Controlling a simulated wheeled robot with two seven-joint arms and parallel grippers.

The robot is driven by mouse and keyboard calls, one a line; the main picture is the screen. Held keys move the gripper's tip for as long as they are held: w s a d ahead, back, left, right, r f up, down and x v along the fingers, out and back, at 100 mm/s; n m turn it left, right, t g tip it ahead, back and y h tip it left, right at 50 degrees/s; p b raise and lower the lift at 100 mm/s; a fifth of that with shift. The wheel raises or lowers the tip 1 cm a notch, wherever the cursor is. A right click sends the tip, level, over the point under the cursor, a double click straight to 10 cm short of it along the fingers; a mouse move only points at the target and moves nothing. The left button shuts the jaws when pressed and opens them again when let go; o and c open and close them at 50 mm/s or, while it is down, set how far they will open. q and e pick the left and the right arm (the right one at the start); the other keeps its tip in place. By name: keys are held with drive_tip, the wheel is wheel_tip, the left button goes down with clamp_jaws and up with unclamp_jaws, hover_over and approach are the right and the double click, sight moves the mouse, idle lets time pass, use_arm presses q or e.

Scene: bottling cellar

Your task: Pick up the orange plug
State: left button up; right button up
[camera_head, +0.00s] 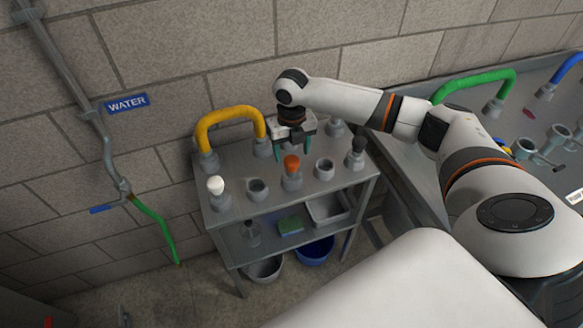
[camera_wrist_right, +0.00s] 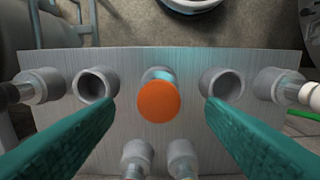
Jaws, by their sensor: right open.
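The orange plug (camera_head: 292,163) stands upright in a grey socket near the middle of the small steel cart's top. In the right wrist view its round orange top (camera_wrist_right: 158,101) shows from above, between the two teal fingers and apart from both. My right gripper (camera_head: 293,155) is open and empty, pointing down over the cart top just behind and above the plug. The fingers (camera_wrist_right: 160,120) also show in the right wrist view, spread wide on either side of the plug. My left gripper is not in view.
On the steel cart (camera_head: 262,204), empty grey sockets (camera_head: 257,189) flank the plug. A white plug (camera_head: 215,186), a dark plug (camera_head: 356,157) and a yellow hose (camera_head: 231,114) are close by. A brick wall rises behind; a steel counter with a green hose (camera_head: 472,82) lies right.

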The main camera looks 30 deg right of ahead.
sight(292, 159)
drive_tip(key=f, duration=0.5)
drive_tip(key=shift+w+d+p, duration=0.1)
drive_tip(key=shift+w+p, duration=0.1)
drive_tip(key=shift+p, duration=0.2)
drive_tip(key=c, duration=1)
